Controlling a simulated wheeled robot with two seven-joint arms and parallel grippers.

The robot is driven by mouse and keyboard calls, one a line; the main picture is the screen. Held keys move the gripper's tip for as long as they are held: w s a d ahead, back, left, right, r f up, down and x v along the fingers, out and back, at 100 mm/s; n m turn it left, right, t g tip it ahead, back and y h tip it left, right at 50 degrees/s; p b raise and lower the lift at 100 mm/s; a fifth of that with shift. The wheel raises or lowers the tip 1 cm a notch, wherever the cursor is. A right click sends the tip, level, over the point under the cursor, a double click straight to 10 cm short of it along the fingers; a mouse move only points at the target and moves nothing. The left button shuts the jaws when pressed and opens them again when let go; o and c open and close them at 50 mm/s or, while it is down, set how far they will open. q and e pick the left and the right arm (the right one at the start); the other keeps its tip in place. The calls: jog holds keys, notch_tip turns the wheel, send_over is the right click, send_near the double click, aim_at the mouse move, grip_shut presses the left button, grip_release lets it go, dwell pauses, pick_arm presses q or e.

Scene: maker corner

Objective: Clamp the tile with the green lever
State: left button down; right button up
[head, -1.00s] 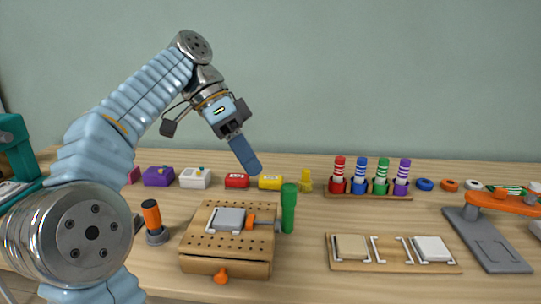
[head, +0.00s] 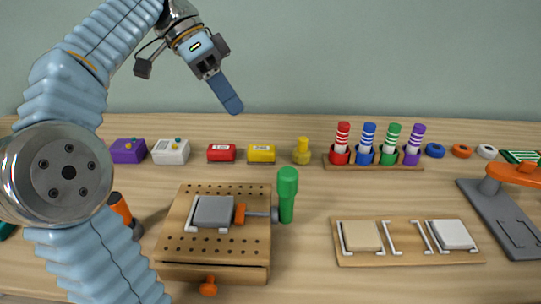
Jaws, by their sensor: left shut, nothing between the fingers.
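A grey tile (head: 213,211) lies on the pegboard-topped wooden block (head: 190,252), inside a pale corner bracket. An orange clamp pad (head: 240,214) on a metal rod stands at the tile's right side; I cannot tell whether it touches. The green lever (head: 287,194) stands upright at the rod's right end. My left gripper (head: 232,104) is shut and empty, high above the back of the table, up and left of the lever. My right gripper is not in view.
An orange knob (head: 208,286) sticks out at the block's front. A wooden tray (head: 405,259) with beige and white tiles lies to the right. A marker rack (head: 372,166) and small coloured boxes stand behind. Table between block and tray is clear.

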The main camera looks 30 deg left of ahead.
aim_at(287, 198)
pick_arm(q)
jog(key=b+x, duration=0.1)
jog(key=x, duration=0.9)
jog(key=shift+s+d+f+b, duration=0.1)
jog(key=shift+f+b, duration=0.05)
jog(key=shift+b, duration=0.2)
jog(key=shift+s+d, duration=0.35)
jog(key=shift+d, duration=0.2)
jog(key=shift+s+d, duration=0.35)
jog(key=shift+d, duration=0.2)
jog(key=shift+s+d, duration=0.3)
jog(key=shift+d, duration=0.25)
